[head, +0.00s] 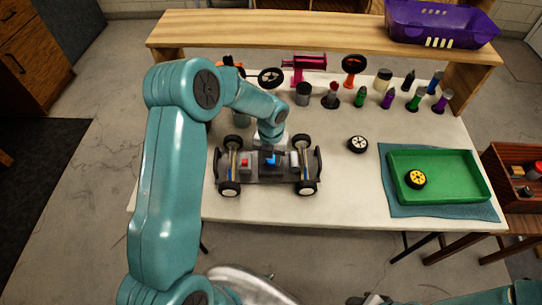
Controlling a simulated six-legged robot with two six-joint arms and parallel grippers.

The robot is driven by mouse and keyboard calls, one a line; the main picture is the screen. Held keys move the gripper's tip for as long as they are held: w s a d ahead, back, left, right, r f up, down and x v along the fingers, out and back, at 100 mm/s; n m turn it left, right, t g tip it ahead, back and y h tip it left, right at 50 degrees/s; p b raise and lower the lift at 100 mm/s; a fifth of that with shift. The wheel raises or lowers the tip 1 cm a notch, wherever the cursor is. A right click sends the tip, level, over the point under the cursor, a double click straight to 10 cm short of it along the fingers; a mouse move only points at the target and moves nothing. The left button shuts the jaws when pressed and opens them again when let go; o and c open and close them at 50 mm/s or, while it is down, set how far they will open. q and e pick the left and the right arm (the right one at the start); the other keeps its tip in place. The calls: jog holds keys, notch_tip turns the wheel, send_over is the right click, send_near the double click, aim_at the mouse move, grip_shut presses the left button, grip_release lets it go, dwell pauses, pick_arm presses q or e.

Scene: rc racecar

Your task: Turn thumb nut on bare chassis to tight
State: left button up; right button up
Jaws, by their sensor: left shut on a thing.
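The bare chassis (250,168) is a dark car frame with four wheels, standing level on the white table left of its middle. A small red part and a pale cylinder sit on it. My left gripper (271,152) points down over the middle of the chassis, shut on a small blue part (271,159), which looks like the thumb nut. The fingers are small here, and the gripper hides part of the nut and chassis. How tight the nut is cannot be seen. At the bottom edge, what looks like my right gripper (373,299) is cut off.
A loose wheel (358,144) lies right of the chassis. A green tray (440,192) holding a yellow-hubbed wheel (416,179) sits on a blue mat. Several bottles and tools line the back below a wooden shelf (320,38) bearing a purple basket (440,24). The front table strip is clear.

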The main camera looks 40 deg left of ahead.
pick_arm(q)
jog(key=o, duration=1.1)
jog(key=shift+c, duration=0.2)
notch_tip(320, 180, up, 16)
jog(key=shift+r, duration=0.15)
